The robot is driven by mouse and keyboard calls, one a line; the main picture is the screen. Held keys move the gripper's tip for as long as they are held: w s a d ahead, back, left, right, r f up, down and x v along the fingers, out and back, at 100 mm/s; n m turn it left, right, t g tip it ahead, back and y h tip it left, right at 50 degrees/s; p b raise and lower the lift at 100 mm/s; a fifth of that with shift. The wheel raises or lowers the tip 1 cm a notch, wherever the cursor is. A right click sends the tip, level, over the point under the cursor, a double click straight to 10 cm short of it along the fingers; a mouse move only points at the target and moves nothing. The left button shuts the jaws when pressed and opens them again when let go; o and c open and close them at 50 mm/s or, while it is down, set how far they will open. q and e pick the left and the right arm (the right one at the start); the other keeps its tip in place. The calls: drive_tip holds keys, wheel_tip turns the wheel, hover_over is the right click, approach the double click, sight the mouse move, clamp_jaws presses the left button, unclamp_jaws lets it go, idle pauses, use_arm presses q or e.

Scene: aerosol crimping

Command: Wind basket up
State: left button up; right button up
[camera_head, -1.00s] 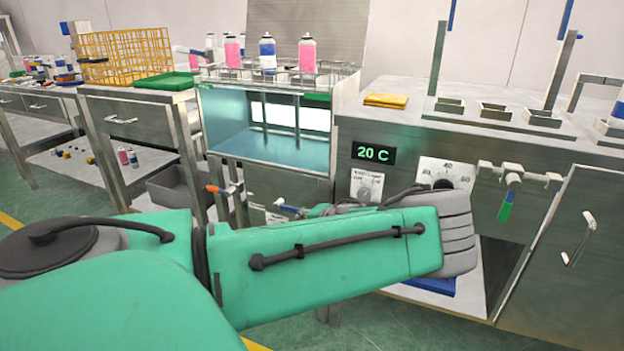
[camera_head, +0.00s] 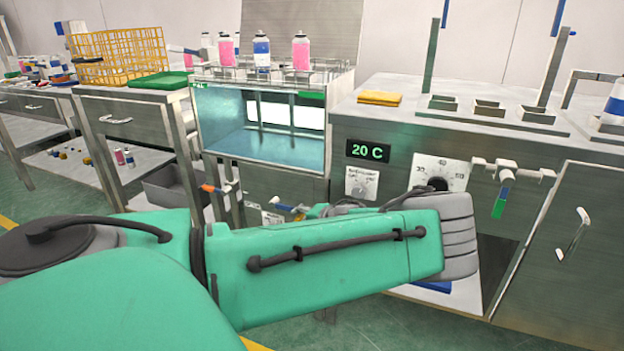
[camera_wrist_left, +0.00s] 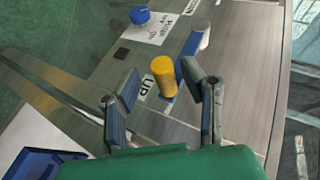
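A wire rack basket (camera_head: 318,72) holding several pink and blue-white cans sits at the top of the glass-fronted water tank (camera_head: 230,122). In the left wrist view a yellow cylindrical handle (camera_wrist_left: 163,77) stands beside a label reading "UP", with a blue part behind it. My left gripper (camera_wrist_left: 159,72) is open, with its fingers on either side of the handle. The right finger is close to it; whether it touches I cannot tell. In the head view my left arm covers most of the gripper and the handle. My right gripper is not in view.
A blue knob (camera_wrist_left: 140,15) with a paper label is farther along the panel. A yellow wire basket (camera_head: 120,55) stands on the left bench. Right of the tank is a steel cabinet with a "20 C" display (camera_head: 368,151), a dial (camera_head: 439,172) and a valve (camera_head: 503,190).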

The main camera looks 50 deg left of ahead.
use_arm(q)
drive_tip(key=v, duration=1.1)
drive_tip(key=shift+w+d, duration=0.2)
drive_tip(key=shift+d, duration=0.2)
drive_tip(key=shift+r, duration=0.1)
